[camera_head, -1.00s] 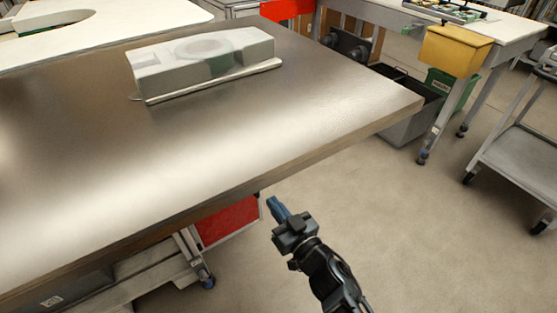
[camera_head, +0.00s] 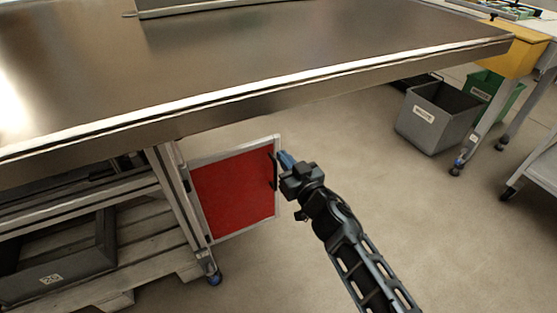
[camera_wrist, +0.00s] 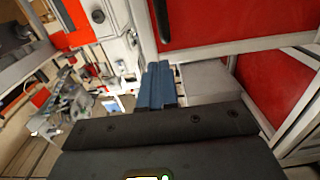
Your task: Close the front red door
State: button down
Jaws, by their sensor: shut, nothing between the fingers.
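The red door (camera_head: 233,190) has a pale metal frame and hangs below the front of the metal table. Its left edge is at a table leg, and it stands out to the right, apparently swung open. A black handle (camera_head: 273,170) is near its right edge. My gripper (camera_head: 287,160) is shut and empty, with blue fingertips close beside the door's handle edge; contact cannot be told. In the wrist view, the blue fingers (camera_wrist: 157,85) point at the lower corner of a framed red panel (camera_wrist: 235,18) with a black handle (camera_wrist: 161,20).
The metal tabletop (camera_head: 250,50) overhangs the door. A dark crate (camera_head: 60,265) sits on a wooden pallet at left. Grey (camera_head: 438,118) and green (camera_head: 492,92) bins and a cart (camera_head: 535,175) stand at right. The floor (camera_head: 410,215) between is clear.

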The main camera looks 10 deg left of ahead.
aim_at(273, 144)
jog(key=shift+b+x, duration=1)
jog(key=shift+x, duration=0.85)
